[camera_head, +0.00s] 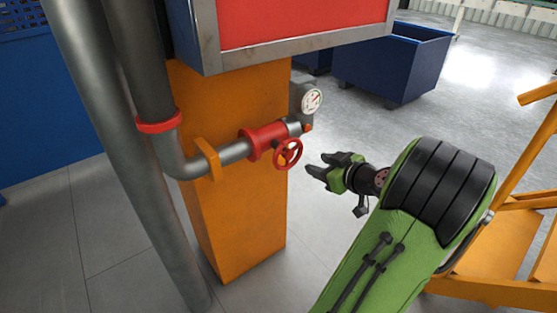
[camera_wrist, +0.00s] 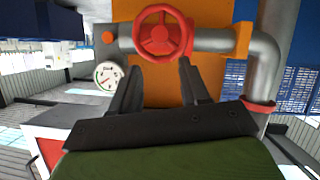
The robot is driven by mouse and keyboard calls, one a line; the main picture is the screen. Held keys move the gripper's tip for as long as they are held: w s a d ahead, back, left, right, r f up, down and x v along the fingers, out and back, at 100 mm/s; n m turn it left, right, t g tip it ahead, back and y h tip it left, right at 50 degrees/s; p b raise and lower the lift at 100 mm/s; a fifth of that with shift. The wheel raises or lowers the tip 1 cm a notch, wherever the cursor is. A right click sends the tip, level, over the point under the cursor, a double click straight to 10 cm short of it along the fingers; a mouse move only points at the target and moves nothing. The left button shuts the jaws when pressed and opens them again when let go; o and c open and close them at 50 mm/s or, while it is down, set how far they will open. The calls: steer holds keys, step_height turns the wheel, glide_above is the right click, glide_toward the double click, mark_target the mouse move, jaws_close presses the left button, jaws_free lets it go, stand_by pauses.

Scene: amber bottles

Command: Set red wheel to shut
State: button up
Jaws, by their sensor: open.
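The red wheel (camera_head: 287,154) is a small spoked handwheel on a red valve body (camera_head: 264,138), set in a grey pipe in front of an orange column. My gripper (camera_head: 318,171) is open and empty, just right of the wheel and apart from it in the head view. In the wrist view the wheel (camera_wrist: 162,34) shows its face, beyond and between the two dark fingers of my gripper (camera_wrist: 160,75). The wheel's spokes are clear there, but I cannot tell from them whether the valve is open or shut.
A round white gauge (camera_head: 312,101) sits on the pipe's right end, close to the wheel. The orange column (camera_head: 240,220) stands behind the pipe. A blue bin (camera_head: 405,65) is on the floor behind. Orange railings (camera_head: 515,240) stand at the right.

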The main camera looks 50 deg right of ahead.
mark_target(290, 155)
steer(key=b+x, duration=0.1)
steer(key=x, duration=1.2)
steer(key=shift+w+d+f, duration=0.15)
steer(key=shift+w, duration=0.15)
steer(key=shift+c, duration=0.4)
steer(key=c, duration=0.7)
